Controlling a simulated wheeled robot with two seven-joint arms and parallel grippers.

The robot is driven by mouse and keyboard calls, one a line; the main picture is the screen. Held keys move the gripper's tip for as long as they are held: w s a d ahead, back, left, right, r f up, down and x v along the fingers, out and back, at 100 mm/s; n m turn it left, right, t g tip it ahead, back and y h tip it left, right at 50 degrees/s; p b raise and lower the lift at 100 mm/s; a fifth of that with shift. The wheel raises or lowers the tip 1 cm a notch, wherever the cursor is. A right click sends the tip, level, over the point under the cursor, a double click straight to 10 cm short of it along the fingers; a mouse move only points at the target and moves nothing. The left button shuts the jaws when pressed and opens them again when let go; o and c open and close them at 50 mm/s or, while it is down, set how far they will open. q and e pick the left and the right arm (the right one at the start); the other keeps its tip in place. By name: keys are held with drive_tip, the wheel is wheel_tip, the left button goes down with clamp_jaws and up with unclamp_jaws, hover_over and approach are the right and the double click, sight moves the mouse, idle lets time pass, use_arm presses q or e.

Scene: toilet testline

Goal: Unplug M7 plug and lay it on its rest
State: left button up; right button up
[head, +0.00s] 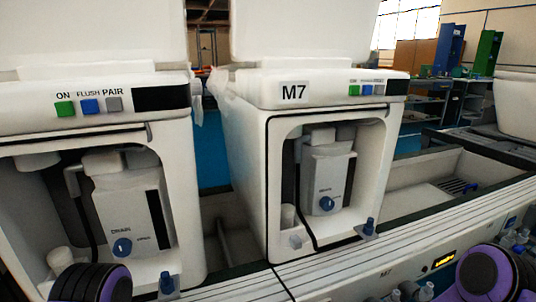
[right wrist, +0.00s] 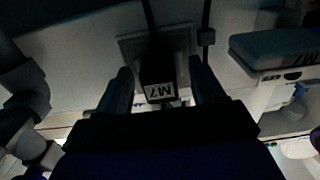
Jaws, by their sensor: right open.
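The M7 plug (right wrist: 158,72) is a dark block with a white M7 label, upside down in the right wrist view. It sits against a grey square plate (right wrist: 126,46), with a dark cord running up from it. My right gripper (right wrist: 161,76) is open, with one finger on each side of the plug. I cannot tell whether the fingers touch it. A dark block with partly visible lettering (right wrist: 275,46) stands at the right of that view; I cannot tell whether it is the rest. The head view shows the M7 toilet unit (head: 318,92); the plug and both grippers are out of sight there.
Another unit (head: 100,135) stands left of the M7 unit, with a gap between them. A white ledge (head: 330,275) runs along the front. Blue knobs (head: 368,226) stand at the unit openings. A dark cord (right wrist: 206,25) with a small block hangs near the plug.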

idle(0.7)
drive_tip(key=c, duration=0.9)
drive_tip(key=o, duration=1.2)
drive_tip(key=v, duration=1)
drive_tip(key=shift+s+d+b, duration=0.1)
drive_tip(key=shift+s+b, duration=0.2)
drive_tip(key=shift+b, duration=0.05)
